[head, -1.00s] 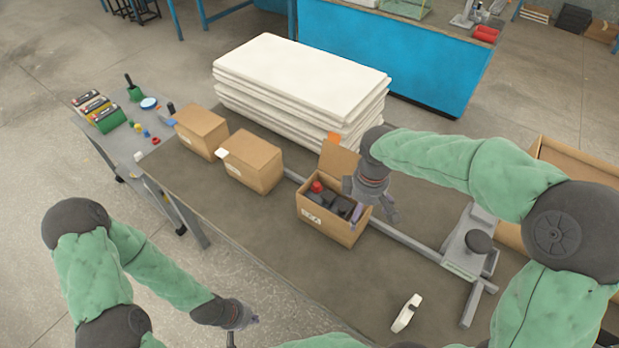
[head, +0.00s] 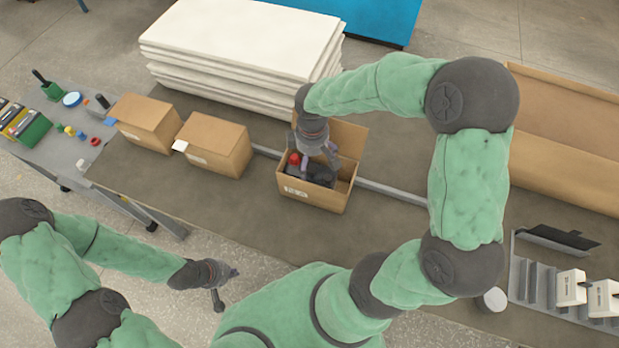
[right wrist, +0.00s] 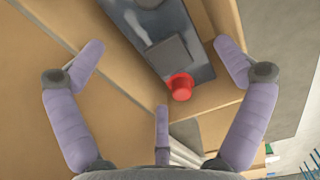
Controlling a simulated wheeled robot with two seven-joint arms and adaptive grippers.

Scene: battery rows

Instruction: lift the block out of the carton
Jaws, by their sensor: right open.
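The open carton (head: 315,199) stands on the brown workbench with a flap raised at the back. Inside lies a dark grey block (head: 322,177) with a red knob (head: 295,158). My right gripper (head: 318,166) is over the carton opening, pointing down, its fingers partly hiding the contents. In the right wrist view, the block (right wrist: 150,25) and red knob (right wrist: 180,86) show between the spread fingers of the right gripper (right wrist: 160,65); nothing is gripped. My left gripper (head: 230,285) is empty in front of the bench, its fingers spread apart.
Two closed cartons (head: 145,122) and (head: 213,145) stand left of the open one. A stack of white sheets (head: 240,50) is behind. A large cardboard box (head: 570,140) and a rack with white items (head: 535,285) are at the right. The bench in front of the cartons is clear.

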